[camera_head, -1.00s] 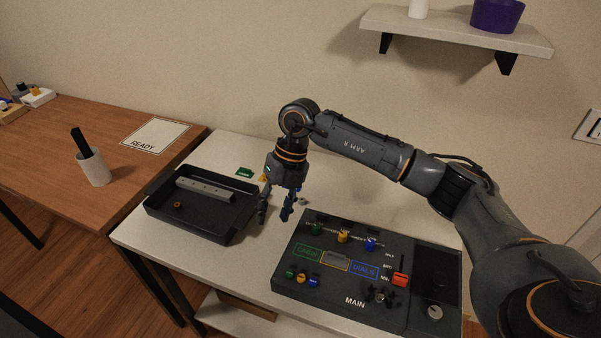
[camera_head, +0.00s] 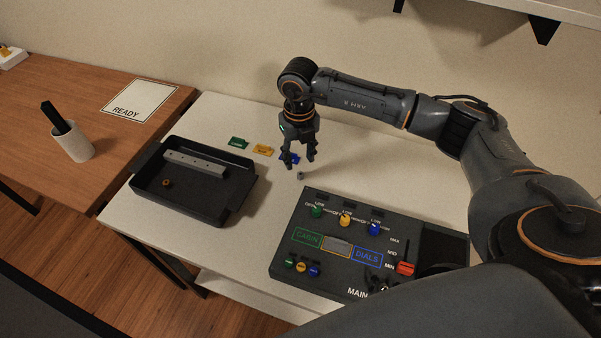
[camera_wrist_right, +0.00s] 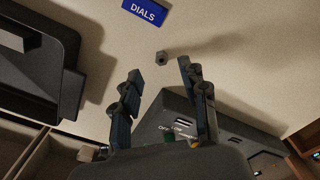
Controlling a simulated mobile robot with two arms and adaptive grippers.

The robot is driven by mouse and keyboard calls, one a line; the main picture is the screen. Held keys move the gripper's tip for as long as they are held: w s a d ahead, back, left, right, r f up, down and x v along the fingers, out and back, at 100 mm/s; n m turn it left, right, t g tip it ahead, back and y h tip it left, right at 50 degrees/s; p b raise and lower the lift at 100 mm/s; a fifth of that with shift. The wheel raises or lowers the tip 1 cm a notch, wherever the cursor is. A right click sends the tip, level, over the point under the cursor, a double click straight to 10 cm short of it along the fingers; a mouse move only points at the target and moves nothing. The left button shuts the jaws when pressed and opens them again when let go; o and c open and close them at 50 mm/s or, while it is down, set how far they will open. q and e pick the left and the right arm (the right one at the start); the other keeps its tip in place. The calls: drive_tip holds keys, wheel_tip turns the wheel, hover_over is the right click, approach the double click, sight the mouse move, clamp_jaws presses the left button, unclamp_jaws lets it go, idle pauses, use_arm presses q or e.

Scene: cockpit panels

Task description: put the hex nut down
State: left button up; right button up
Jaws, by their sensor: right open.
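The hex nut (camera_head: 300,175) is small and grey. It lies on the white tabletop (camera_head: 225,262) just behind the control panel (camera_head: 334,268). My right gripper (camera_head: 299,161) points down close to the nut, with its fingers apart and nothing between them. In the right wrist view the nut (camera_wrist_right: 162,57) shows just beyond the open fingertips (camera_wrist_right: 160,70), apart from both. My left gripper is not in view.
A black tray (camera_head: 205,209) holds a grey bar (camera_head: 195,163) and an orange ring (camera_head: 166,183). Green (camera_head: 238,143), yellow (camera_head: 263,150) and blue "DIALS" (camera_wrist_right: 143,11) tags lie behind. The panel's switches stand near the nut. Tabletop between tray and panel is clear.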

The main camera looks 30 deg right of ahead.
sight(300, 173)
drive_tip(key=shift+s+f+p, duration=0.1)
drive_tip(key=shift+f+p, duration=0.45)
drive_tip(key=shift+f, duration=0.35)
wheel_tip(300, 173, down, 3)
drive_tip(key=shift+r+p, duration=0.2)
drive_tip(key=shift+p, duration=0.1)
drive_tip(key=shift+f, duration=0.4)
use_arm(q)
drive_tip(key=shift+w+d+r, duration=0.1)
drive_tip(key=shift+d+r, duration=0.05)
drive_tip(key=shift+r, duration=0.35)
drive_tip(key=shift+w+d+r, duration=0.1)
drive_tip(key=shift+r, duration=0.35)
use_arm(e)
clamp_jaws()
